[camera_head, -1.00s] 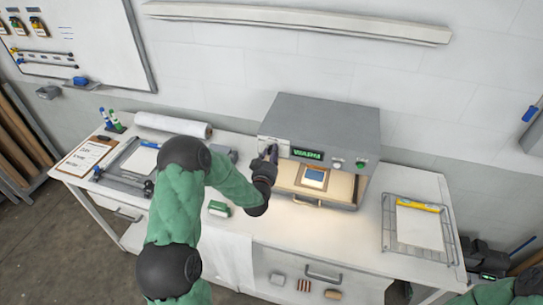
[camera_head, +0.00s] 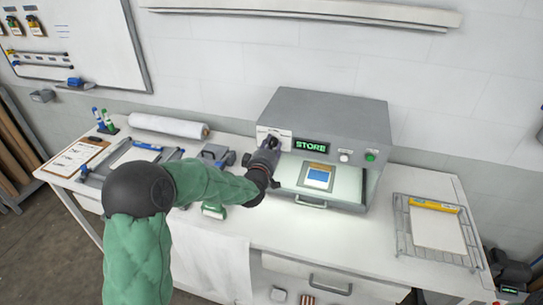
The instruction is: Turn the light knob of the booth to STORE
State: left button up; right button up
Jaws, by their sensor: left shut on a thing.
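The grey booth (camera_head: 325,115) stands on the white bench against the wall. Its green display (camera_head: 310,147) reads STORE. A blue and tan sample (camera_head: 317,177) lies in its lit, whitish front opening. The light knob is at the upper left of the booth's front, on a white plate (camera_head: 270,132), and is mostly hidden by my left gripper. My left gripper (camera_head: 271,143) is at the knob, shut on it. My right gripper is not in view.
A wire tray (camera_head: 402,225) with a white sheet and a yellow tool is right of the booth. A paper roll (camera_head: 168,126), a clipboard (camera_head: 75,158) and a green-handled tool (camera_head: 214,210) are on the left. A white cloth hangs over the bench's front.

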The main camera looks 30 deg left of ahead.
pick_arm(q)
jog(key=shift+a+r+n+b, duration=0.25)
jog(key=shift+r+n+b, duration=0.1)
jog(key=shift+n+b, duration=0.65)
jog(key=o, duration=1.1)
jog(key=shift+a+f, duration=0.1)
jog(key=shift+f, duration=0.05)
jog(key=shift+f, duration=0.1)
